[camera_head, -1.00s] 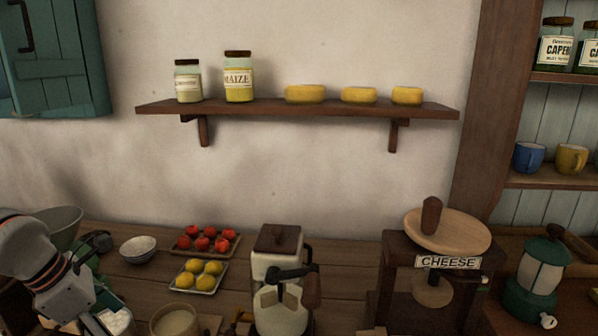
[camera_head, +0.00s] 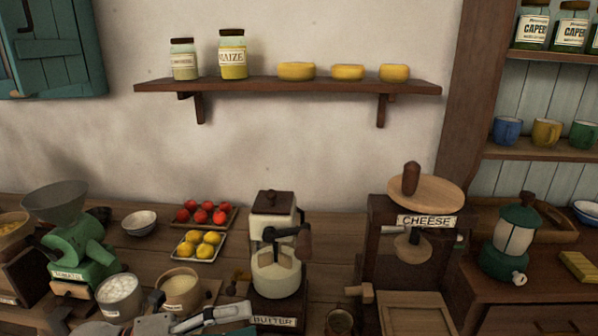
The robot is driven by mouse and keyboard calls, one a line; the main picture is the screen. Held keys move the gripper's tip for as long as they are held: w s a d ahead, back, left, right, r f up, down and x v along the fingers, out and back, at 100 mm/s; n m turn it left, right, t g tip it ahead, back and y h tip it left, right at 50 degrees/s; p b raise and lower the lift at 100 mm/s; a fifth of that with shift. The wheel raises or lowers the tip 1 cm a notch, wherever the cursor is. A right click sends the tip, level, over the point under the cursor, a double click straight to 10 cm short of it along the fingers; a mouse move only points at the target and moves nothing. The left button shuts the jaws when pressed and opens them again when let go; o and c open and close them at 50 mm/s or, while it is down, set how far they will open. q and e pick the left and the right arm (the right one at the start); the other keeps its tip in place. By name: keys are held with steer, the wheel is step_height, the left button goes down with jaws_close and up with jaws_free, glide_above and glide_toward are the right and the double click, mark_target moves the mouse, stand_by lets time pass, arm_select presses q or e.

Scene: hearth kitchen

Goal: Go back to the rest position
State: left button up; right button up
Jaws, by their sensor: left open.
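My left gripper (camera_head: 228,320) shows at the bottom edge, left of centre. Its grey fingers point right and are apart, with nothing seen between them. It is in front of the butter churn (camera_head: 277,265) and below the cream-filled bowl (camera_head: 181,290). The rest of my left arm is mostly cut off by the lower edge. My right gripper is not in view.
A green mill (camera_head: 80,255) and a white-filled pot (camera_head: 120,297) stand at left. Trays of tomatoes (camera_head: 205,214) and lemons (camera_head: 198,245) lie behind. A cheese press (camera_head: 412,235) stands right of the churn. A wall shelf (camera_head: 290,87) is above.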

arm_select(q)
steer(key=w+a+f+n+t+y, duration=0.2)
steer(key=a+f+n+t+y, duration=0.3)
steer(key=n, duration=0.6)
steer(key=w+a+f+n+t+y, duration=0.2)
steer(key=f+n+t+y, duration=0.2)
steer(key=f+n+t, duration=0.5)
steer(key=s+a+f+n+g+y, duration=0.2)
steer(key=s+f+n, duration=0.4)
steer(key=f, duration=0.4)
steer(key=s+a+f+n+g+y, duration=0.1)
steer(key=s+f+n+g+y, duration=0.3)
steer(key=f, duration=0.6)
steer(key=s+n+g, duration=0.2)
steer(key=s+n, duration=0.1)
steer(key=shift+s+a, duration=0.25)
steer(key=shift+a, duration=0.1)
